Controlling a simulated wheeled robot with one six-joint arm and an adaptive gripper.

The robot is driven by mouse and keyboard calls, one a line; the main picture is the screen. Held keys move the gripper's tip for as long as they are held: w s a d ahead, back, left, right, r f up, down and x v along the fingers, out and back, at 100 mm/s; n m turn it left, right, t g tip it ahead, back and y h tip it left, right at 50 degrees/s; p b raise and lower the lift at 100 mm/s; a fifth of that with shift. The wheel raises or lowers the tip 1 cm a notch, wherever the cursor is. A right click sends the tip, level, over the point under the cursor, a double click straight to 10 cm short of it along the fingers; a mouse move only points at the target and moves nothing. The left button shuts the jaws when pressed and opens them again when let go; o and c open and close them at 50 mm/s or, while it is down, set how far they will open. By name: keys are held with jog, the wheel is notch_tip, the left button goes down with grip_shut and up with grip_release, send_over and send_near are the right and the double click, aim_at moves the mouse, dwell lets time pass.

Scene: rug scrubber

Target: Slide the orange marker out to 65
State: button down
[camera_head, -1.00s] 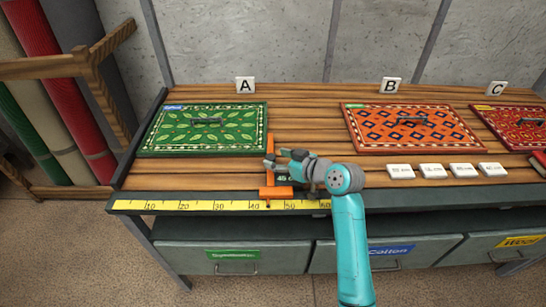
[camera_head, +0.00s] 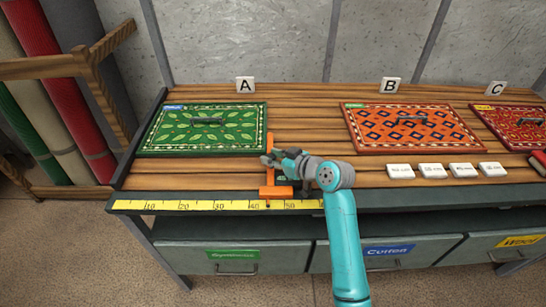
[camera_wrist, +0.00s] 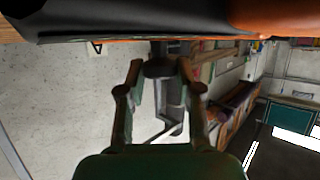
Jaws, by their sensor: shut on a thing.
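The orange marker (camera_head: 275,191) stands on the yellow ruler (camera_head: 185,205) along the bench's front edge. Its base is between the 40 and 50 marks, about 45. A thin orange bar runs from it back over the planks. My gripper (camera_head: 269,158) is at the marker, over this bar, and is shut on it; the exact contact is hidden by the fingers. In the wrist view, my gripper (camera_wrist: 160,68) has its fingertips around a small dark part. A dark green readout beside the marker is mostly covered by my gripper.
The green rug sample (camera_head: 205,130) lies behind the marker to the left. The orange patterned rug (camera_head: 415,128) and several white labelled tiles (camera_head: 400,171) lie to the right. The ruler's right end is partly hidden by my arm. Drawers are below.

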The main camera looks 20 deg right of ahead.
jog(key=s+d, duration=0.3)
jog(key=d, duration=0.6)
jog(key=s+d, duration=0.3)
jog(key=d, duration=0.7)
jog(key=shift+s, duration=0.1)
jog(key=c, duration=0.8)
grip_release()
jog(key=shift+o, duration=0.2)
jog(key=v, duration=1.2)
jog(key=shift+d+f, duration=0.1)
jog(key=shift+d, duration=0.05)
